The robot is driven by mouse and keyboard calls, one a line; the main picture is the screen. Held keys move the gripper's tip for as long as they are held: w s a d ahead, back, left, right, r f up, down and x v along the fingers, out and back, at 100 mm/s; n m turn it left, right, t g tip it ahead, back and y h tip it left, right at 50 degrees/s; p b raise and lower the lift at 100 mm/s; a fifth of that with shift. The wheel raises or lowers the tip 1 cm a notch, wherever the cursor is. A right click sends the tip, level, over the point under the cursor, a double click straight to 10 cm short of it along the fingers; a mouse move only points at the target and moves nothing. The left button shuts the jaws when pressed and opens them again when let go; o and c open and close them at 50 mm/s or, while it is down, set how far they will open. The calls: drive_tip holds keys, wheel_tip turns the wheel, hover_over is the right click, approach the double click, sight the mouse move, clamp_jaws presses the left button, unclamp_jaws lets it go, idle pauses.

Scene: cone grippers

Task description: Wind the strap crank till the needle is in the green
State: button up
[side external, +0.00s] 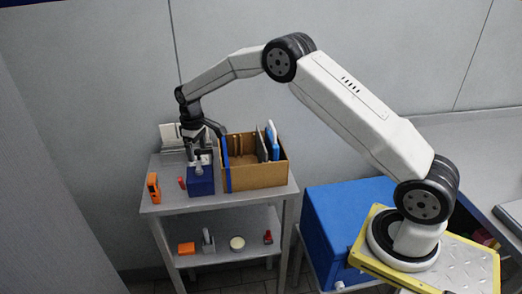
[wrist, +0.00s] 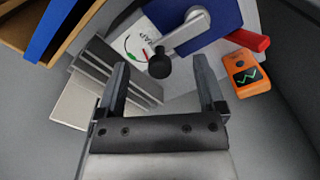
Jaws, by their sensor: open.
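The strap unit is a blue box (side external: 201,181) on the cart top, and its blue face (wrist: 215,22) shows in the wrist view. A grey crank arm (wrist: 186,32) on it ends in a black knob (wrist: 160,65). Beside the crank is a white dial plate (wrist: 133,40) with a green mark and a small red mark; the needle's reading is too small to tell. My gripper (side external: 194,146) is above the box. In the wrist view my gripper (wrist: 162,72) is open, its fingers apart, with the knob showing between and beyond the tips, not gripped.
A cardboard box (side external: 256,177) with upright boards stands right of the unit. An orange meter (side external: 153,188) and a red item (side external: 182,183) sit to its left. Grey finned plates (wrist: 115,75) lie close by my left finger. Several small items occupy the lower shelf (side external: 220,250).

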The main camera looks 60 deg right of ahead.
drive_tip(key=shift+r, duration=3.4)
drive_tip(key=shift+s, duration=0.1)
drive_tip(key=s+a+m+t, duration=0.1)
drive_tip(key=s+a, duration=0.1)
drive_tip(key=s, duration=1.3)
drive_tip(key=s+a+f+m+t, duration=0.1)
drive_tip(key=s+a+m, duration=0.1)
drive_tip(key=s, duration=1.3)
drive_tip(key=shift+s+f+t, duration=0.15)
drive_tip(key=shift+f+t, duration=0.15)
